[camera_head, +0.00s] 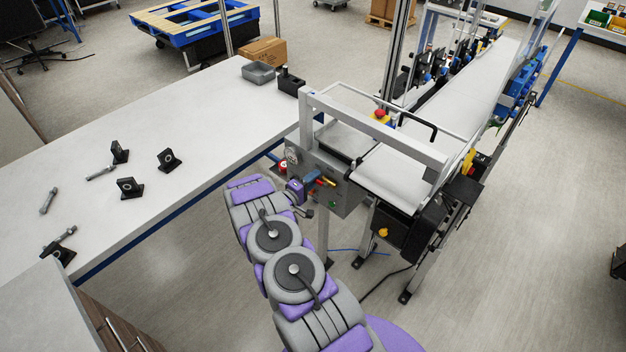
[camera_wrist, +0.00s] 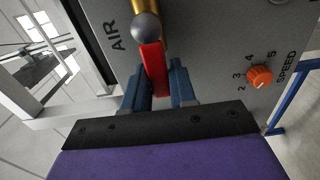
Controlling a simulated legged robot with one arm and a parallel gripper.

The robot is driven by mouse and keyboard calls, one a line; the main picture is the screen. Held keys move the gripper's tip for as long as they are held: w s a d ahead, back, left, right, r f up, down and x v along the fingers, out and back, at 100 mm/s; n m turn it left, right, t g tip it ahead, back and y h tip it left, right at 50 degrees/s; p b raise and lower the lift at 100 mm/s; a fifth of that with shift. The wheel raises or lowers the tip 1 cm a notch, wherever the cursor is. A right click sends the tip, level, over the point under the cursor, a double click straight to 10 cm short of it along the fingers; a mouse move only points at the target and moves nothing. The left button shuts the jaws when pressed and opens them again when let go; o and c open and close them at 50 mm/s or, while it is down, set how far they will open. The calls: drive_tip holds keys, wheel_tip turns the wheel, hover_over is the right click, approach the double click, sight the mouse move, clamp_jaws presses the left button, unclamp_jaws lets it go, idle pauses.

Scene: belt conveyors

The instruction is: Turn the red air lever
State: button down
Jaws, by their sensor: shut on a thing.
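The red air lever (camera_wrist: 154,72) is in the wrist view, below a round metal knob and a brass fitting (camera_wrist: 147,8), beside the word AIR on a grey panel (camera_wrist: 205,40). My gripper (camera_wrist: 160,82) has its two blue fingers on either side of the lever, shut on it. In the head view my purple and grey arm reaches to the grey control box (camera_head: 345,197) at the near end of the conveyor. My gripper (camera_head: 312,184) is at the front of that box. The lever is small there and partly hidden by the gripper.
An orange speed dial (camera_wrist: 260,77) is right of the lever. A white conveyor belt (camera_head: 395,172) runs back from the box. A long white table (camera_head: 190,120) at left holds black brackets (camera_head: 169,160) and a grey bin (camera_head: 258,72). Open floor lies at right.

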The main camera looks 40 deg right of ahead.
drive_tip(key=c, duration=1)
unclamp_jaws()
drive_tip(key=shift+f, duration=0.1)
drive_tip(key=s+a+p, duration=0.1)
drive_tip(key=a, duration=1.6)
drive_tip(key=shift+s+a, duration=0.2)
